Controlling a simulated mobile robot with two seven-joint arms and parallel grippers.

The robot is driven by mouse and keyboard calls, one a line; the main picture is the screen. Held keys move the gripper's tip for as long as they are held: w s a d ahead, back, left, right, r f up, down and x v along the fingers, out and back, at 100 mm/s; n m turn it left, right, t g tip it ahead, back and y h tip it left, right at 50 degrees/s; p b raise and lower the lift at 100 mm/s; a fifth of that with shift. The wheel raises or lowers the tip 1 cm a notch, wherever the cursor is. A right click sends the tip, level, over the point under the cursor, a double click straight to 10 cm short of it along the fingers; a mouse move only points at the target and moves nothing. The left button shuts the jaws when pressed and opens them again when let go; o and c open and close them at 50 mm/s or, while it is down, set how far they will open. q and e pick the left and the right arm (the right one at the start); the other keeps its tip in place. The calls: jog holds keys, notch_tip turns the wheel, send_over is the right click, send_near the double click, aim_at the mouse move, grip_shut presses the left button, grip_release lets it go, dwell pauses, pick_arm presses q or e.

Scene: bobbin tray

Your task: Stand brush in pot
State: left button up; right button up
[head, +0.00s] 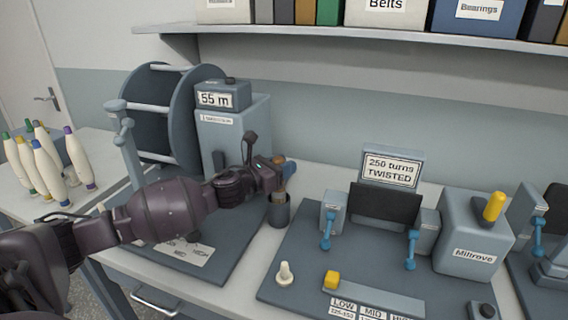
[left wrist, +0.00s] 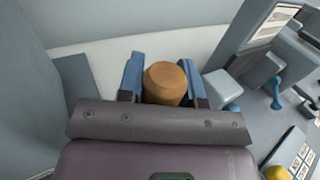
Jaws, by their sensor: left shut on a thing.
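My left gripper (head: 283,172) is shut on the brush (head: 281,187), just above the dark grey pot (head: 279,210). The brush's lower part reaches down to the pot's mouth in the head view; I cannot tell how deep it sits. In the left wrist view the brush's round brown end (left wrist: 166,83) shows between the two blue fingers of the left gripper (left wrist: 162,80). The pot is hidden in that view. My right gripper is not in view.
A twist tester (head: 388,205) stands right of the pot, with a yellow knob and a small white cone (head: 285,273) on its base. A large reel (head: 160,115) and a counter box (head: 222,97) stand behind my left arm. Several bobbins (head: 48,165) stand at left.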

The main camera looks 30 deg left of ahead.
pick_arm(q)
jog(key=o, duration=1)
jog(key=shift+s, duration=0.15)
jog(key=shift+s+a, duration=0.15)
jog(key=shift+s, duration=0.05)
jog(key=v, duration=1)
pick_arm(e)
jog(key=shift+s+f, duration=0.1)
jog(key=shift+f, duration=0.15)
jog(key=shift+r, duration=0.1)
